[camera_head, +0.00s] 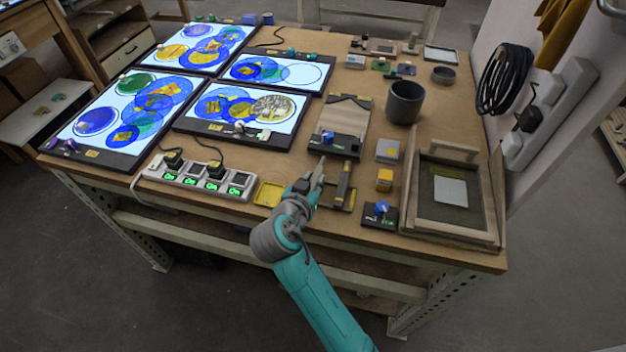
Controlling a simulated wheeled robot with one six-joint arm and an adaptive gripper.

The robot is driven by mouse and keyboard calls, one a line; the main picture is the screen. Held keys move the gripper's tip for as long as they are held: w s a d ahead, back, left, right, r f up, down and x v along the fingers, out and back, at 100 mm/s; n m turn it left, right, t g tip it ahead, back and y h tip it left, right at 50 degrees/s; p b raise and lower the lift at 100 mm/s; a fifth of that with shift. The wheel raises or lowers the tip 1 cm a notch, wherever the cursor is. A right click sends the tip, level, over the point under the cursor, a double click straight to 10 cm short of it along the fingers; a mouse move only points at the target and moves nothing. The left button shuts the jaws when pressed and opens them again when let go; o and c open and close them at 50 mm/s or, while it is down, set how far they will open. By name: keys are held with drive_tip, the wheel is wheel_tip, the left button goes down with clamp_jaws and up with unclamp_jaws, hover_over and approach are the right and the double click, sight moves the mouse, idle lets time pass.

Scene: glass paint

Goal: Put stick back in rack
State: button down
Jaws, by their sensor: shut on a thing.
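My gripper (312,188) is over the front middle of the workbench, shut on a slim grey piece, which I take to be the stick (319,171). The piece points up and away from the gripper, and its lower part is hidden by my gripper.
Several lit panels (240,128) with coloured discs fill the left side. A power strip (198,178) lies left of my gripper.

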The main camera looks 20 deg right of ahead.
drive_tip(key=shift+f, duration=0.1)
drive_tip(key=c, duration=0.9)
unclamp_jaws()
drive_tip(key=shift+c, duration=0.2)
drive_tip(key=v, duration=1.2)
